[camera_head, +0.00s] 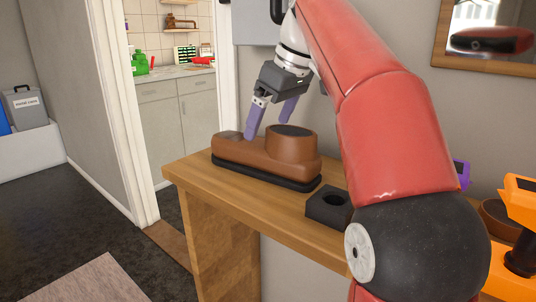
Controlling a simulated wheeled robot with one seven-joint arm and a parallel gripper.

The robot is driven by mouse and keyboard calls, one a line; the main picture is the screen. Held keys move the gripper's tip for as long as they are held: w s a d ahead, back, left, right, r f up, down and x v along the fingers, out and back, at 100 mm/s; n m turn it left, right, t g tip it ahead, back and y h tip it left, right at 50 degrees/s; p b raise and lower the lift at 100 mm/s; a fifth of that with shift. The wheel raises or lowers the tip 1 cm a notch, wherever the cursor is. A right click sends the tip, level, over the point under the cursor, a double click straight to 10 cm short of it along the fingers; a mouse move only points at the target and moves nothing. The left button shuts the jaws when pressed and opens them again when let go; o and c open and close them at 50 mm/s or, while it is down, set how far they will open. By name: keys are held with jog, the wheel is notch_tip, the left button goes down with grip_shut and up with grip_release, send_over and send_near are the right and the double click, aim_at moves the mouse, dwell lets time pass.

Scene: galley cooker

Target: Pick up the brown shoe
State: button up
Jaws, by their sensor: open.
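The brown shoe (257,153), with a thick black sole and a dark round opening, stands upright on the wooden table (264,204) with its toe to the left. My gripper (269,125) is open, its purple fingers pointing down at the upper part of the shoe. In the picture the left finger overlaps the shoe's middle and the other finger ends just above the ankle part. I cannot tell whether either finger touches the shoe. The gripper is empty.
A black block with a round hole (330,207) stands right of the shoe. An orange object (520,215) and another brown item (497,219) are at the far right. A wall with a mirror (487,38) rises behind. A doorway to a kitchen is at the left.

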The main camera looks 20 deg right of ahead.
aim_at(263, 138)
jog(key=b+x, duration=0.1)
jog(key=x, duration=0.4)
jog(key=c, duration=1.1)
jog(key=shift+r, duration=0.1)
jog(key=shift+c, duration=0.6)
jog(key=shift+r, duration=0.1)
